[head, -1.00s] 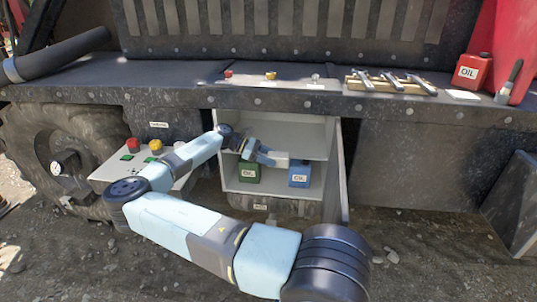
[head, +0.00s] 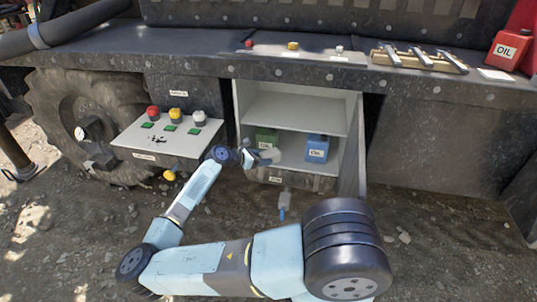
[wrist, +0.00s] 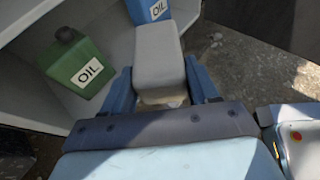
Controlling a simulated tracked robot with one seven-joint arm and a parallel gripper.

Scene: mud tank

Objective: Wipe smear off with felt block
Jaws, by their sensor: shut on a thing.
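The felt block (wrist: 157,60) is a grey oblong pad. My gripper (head: 254,157) is shut on it; in the wrist view, blue fingers clasp its sides. In the head view the block (head: 269,155) is at the front of the open cabinet, partly covering the green oil can. The dark, speckled smear (head: 157,139) lies on the pale sloping control panel (head: 133,138), left of my gripper and well apart from the block.
The white cabinet (head: 238,110) holds a green oil can (head: 266,138) and a blue oil can (head: 317,149). Its door (head: 352,165) stands open at the right. Red, yellow and white buttons (head: 175,115) rise from the panel's back. A grey-blue item (head: 283,203) is on the ground.

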